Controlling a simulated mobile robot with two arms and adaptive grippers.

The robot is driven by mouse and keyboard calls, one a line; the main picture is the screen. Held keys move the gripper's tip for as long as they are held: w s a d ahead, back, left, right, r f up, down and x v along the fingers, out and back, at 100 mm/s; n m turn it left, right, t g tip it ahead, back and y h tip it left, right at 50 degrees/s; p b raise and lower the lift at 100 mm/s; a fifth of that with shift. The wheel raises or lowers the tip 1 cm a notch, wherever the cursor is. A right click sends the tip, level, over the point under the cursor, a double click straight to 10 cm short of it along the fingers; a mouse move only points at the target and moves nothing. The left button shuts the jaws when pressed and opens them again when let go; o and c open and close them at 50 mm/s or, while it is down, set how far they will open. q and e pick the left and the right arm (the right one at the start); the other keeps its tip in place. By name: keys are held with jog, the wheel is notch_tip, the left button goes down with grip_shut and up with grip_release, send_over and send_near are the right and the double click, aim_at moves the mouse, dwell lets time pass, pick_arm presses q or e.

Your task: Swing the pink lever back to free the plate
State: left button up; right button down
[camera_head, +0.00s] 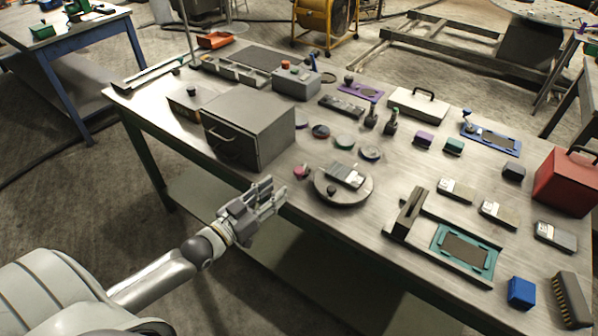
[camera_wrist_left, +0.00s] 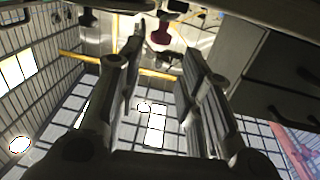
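A small pink lever end (camera_head: 301,171) shows on the table near the front edge, just left of a round grey disc (camera_head: 343,196). In the left wrist view a dark pink knobbed piece (camera_wrist_left: 160,32) shows beyond the gap between the fingers. A grey plate (camera_head: 346,174) lies on the disc, with a black knob beside it. How the lever joins the plate is too small to tell. My left gripper (camera_head: 272,194) is open and empty at the front edge, left of the disc and apart from the lever. It also shows open in the left wrist view (camera_wrist_left: 160,75). My right gripper is not in view.
A grey metal cabinet (camera_head: 250,131) stands left of the lever. Several round pads (camera_head: 345,141) lie behind the disc. A dark clamp stand (camera_head: 410,213) and a teal-framed plate (camera_head: 465,252) are to the right. Some bare tabletop lies between disc and clamp stand.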

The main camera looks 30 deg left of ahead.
aim_at(295, 174)
pick_arm(q)
jog(key=p+x, duration=0.1)
jog(key=x, duration=0.9)
jog(key=shift+w+f, duration=0.1)
jog(key=shift+w, duration=0.15)
jog(key=shift+c, duration=0.2)
